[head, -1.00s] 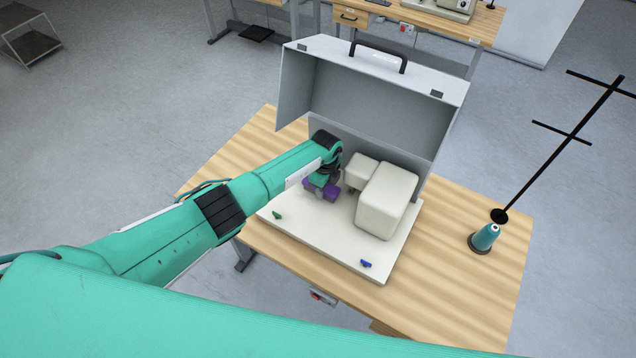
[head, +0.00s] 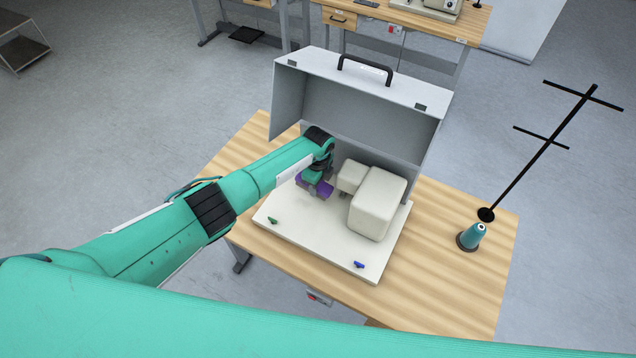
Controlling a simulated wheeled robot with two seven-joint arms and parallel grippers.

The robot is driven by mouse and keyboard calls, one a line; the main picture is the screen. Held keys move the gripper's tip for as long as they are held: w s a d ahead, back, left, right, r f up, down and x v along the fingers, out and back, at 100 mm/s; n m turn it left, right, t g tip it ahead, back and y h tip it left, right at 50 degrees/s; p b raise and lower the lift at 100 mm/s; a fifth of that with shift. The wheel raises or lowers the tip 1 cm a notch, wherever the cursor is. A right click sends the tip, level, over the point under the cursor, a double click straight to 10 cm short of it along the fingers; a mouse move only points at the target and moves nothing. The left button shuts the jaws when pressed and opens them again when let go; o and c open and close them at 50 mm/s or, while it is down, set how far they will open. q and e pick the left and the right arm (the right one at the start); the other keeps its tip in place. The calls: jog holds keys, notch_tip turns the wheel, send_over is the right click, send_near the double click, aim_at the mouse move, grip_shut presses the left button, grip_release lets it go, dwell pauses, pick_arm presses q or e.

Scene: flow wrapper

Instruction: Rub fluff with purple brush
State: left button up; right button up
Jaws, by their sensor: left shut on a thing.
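The purple brush (head: 322,190) is under my left gripper (head: 313,185), which is shut on it. The brush is low over the cream base plate (head: 318,238) of the machine, left of the cream blocks; I cannot tell whether it touches the plate. No fluff can be made out. A small green piece (head: 272,220) lies near the plate's left corner and a small blue piece (head: 359,264) near its front corner. My right gripper is not in view.
Two cream blocks, a large one (head: 378,204) and a small one (head: 351,177), stand on the plate. An open grey cover (head: 365,118) rises behind. A teal thread cone (head: 473,235) and black stand (head: 540,158) are at the right. The wooden table (head: 440,260) is clear at front right.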

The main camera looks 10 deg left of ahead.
pick_arm(q)
jog(key=shift+w+d+r, duration=0.15)
jog(key=shift+w+r, duration=0.05)
jog(key=shift+r, duration=0.35)
jog(key=shift+c, duration=0.3)
jog(key=shift+r, duration=0.25)
notch_tip(320, 180, up, 3)
jog(key=p, duration=0.2)
jog(key=shift+s+f+p, duration=0.1)
jog(key=shift+p, duration=0.25)
jog(key=shift+f, duration=0.15)
jog(key=shift+f, duration=0.1)
jog(key=shift+s+f+b, duration=0.1)
jog(key=shift+f+b, duration=0.15)
jog(key=shift+b, duration=0.1)
notch_tip(320, 180, down, 3)
jog(key=b, duration=0.2)
jog(key=shift+r+b, duration=0.1)
jog(key=shift+b, duration=0.25)
jog(key=shift+d+r, duration=0.1)
jog(key=shift+r, duration=0.05)
